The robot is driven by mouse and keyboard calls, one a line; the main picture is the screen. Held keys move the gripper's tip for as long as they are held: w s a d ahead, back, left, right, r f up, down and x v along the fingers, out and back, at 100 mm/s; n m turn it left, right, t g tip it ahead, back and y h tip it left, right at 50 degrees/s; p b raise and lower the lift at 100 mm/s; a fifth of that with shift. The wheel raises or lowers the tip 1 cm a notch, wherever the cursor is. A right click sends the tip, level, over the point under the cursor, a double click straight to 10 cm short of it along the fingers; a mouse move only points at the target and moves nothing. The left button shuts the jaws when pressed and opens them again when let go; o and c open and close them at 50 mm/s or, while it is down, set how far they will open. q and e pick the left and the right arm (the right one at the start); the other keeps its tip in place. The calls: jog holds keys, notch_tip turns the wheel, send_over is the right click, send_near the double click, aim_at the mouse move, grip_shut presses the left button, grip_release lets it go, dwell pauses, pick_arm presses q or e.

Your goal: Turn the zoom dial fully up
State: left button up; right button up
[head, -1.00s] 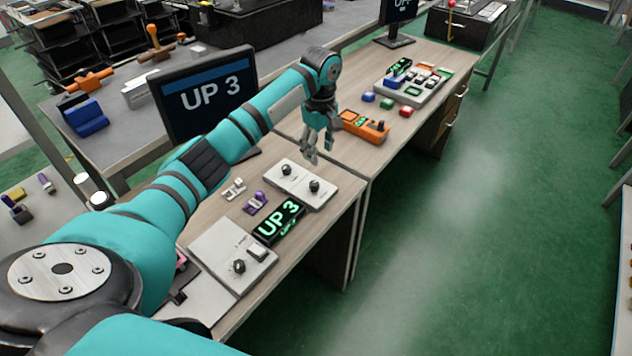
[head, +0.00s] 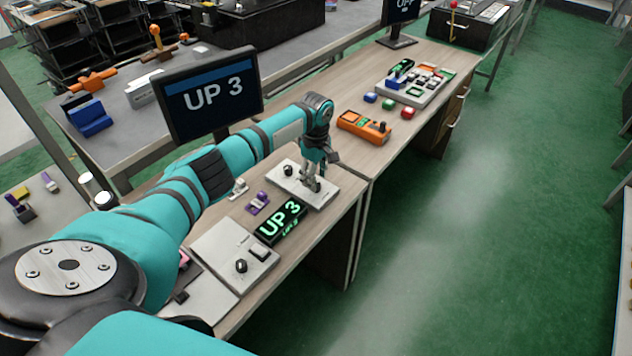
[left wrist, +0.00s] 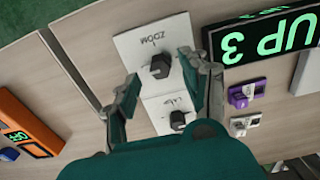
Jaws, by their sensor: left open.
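The zoom dial (left wrist: 160,66) is a black knob on a white plate marked ZOOM, seen in the left wrist view. My left gripper (head: 313,186) is open and points down over the right end of the white panel (head: 325,197) in the head view, largely hiding the zoom dial there. In the left wrist view the open fingers (left wrist: 159,68) lie on either side of the zoom dial. I cannot tell whether they touch it. A second black dial (left wrist: 178,120) shares the panel; it also shows in the head view (head: 288,170). My right gripper is not in view.
A green UP 3 display (head: 281,221) stands close to the panel, with a purple fixture (head: 258,202) nearby. A grey plate with a knob (head: 241,266) is nearer. An orange box (head: 365,127) lies farther back. A monitor (head: 212,92) also reads UP 3.

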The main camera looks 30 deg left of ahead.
pick_arm(q)
jog(key=shift+f, duration=1.4)
jog(key=shift+c, duration=0.4)
grip_shut()
